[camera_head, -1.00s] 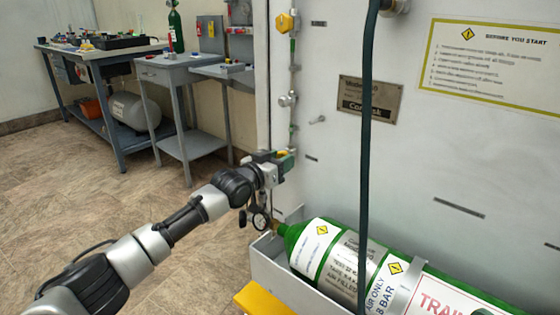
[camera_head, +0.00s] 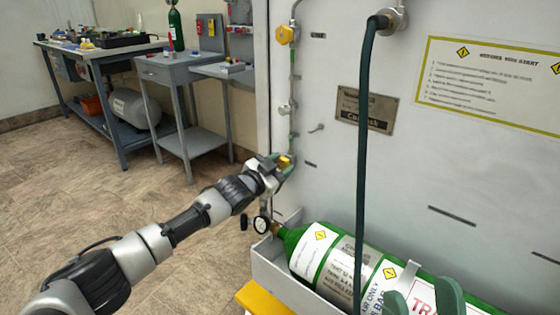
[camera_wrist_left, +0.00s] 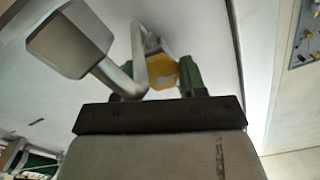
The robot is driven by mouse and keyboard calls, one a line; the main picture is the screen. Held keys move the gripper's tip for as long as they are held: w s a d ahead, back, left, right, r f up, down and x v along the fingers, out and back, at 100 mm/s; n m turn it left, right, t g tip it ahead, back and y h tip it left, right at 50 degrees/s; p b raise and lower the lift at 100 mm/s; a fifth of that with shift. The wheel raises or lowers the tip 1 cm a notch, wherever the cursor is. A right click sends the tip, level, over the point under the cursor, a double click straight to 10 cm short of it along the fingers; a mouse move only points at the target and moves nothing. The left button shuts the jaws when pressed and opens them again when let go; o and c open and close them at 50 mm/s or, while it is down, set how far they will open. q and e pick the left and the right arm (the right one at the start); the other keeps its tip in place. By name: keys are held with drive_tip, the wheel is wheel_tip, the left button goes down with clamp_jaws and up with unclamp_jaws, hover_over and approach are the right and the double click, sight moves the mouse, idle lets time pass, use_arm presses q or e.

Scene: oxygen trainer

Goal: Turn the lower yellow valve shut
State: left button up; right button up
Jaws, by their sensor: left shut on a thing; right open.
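The lower yellow valve (camera_head: 284,161) is on the pipe at the panel's left edge, above the green cylinder's neck. My left gripper (camera_head: 287,166) is shut on it, the green fingers either side of the handle and tilted in the picture. In the left wrist view the yellow valve (camera_wrist_left: 163,71) shows beside a green finger (camera_wrist_left: 190,76); grey metal pieces partly hide the other side. How far the valve is turned cannot be told. My right gripper (camera_head: 423,302) shows at the bottom right, its green fingers apart and empty, in front of the cylinder.
An upper yellow valve (camera_head: 285,34) sits higher on the same pipe. A dark hose (camera_head: 366,150) hangs before the panel. The green cylinder (camera_head: 310,242) lies in a grey tray (camera_head: 270,268), gauges (camera_head: 261,224) at its neck. Benches stand at the back left; floor between is clear.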

use_arm(q)
drive_tip(key=shift+m, duration=0.4)
drive_tip(key=shift+m+p, duration=0.3)
drive_tip(key=shift+p, duration=0.1)
use_arm(e)
drive_tip(key=shift+w+a+f+g+h, duration=0.1)
drive_tip(key=shift+w+f+g+h, duration=0.25)
drive_tip(key=shift+w+f+g, duration=0.35)
drive_tip(key=shift+w+a+f+g+h, duration=0.1)
drive_tip(key=shift+w+f+g+h, duration=0.3)
drive_tip(key=shift+w+g, duration=0.4)
use_arm(q)
drive_tip(key=o, duration=0.9)
drive_tip(key=shift+o, duration=0.2)
